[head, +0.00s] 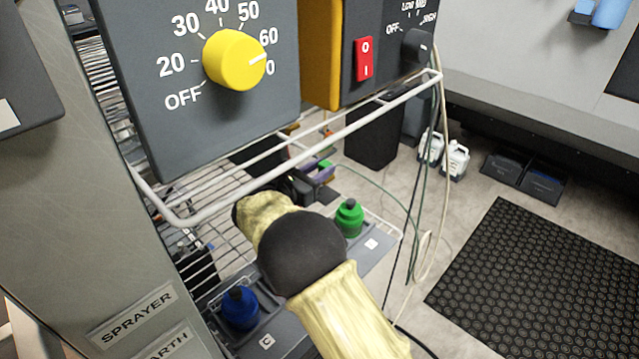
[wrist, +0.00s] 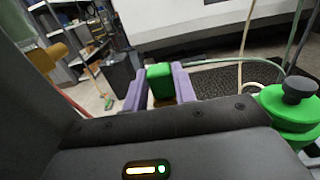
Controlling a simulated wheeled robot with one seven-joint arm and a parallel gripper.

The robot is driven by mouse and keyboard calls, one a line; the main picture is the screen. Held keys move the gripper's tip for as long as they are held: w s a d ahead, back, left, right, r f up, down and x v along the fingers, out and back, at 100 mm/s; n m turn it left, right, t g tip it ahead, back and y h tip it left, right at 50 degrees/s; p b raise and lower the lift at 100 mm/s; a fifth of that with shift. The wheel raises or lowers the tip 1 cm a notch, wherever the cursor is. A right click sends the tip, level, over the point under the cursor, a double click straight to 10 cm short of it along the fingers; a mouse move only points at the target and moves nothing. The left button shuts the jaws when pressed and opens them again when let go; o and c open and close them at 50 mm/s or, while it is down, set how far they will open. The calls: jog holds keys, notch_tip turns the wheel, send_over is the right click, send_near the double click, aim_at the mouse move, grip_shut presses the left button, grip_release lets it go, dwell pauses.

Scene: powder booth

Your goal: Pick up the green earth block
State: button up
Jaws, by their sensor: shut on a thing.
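The green earth block (wrist: 160,84) sits between the two purple fingers of my gripper (wrist: 160,92) in the wrist view. The fingers are shut on it, one on each side. In the head view my gripper (head: 321,170) shows small beyond my covered arm, at the wire shelf. A bit of green at its fingers there is the block (head: 327,164). My arm hides part of the gripper's body, and the block's lower part is hidden in the wrist view.
A green bottle (head: 348,218) stands close to my arm, and a blue bottle (head: 240,307) stands nearer. The wire shelf (head: 300,157), control boxes with a yellow knob (head: 234,60) and hanging cables (head: 415,200) crowd the arm. Open floor and a black mat (head: 545,280) lie right.

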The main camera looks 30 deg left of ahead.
notch_tip(320, 180, up, 7)
jog(key=s+d+b, duration=0.2)
jog(key=d, duration=0.6)
jog(key=s+d+b, duration=0.3)
jog(key=d, duration=0.6)
jog(key=shift+d, duration=0.2)
jog(key=shift+a, duration=0.1)
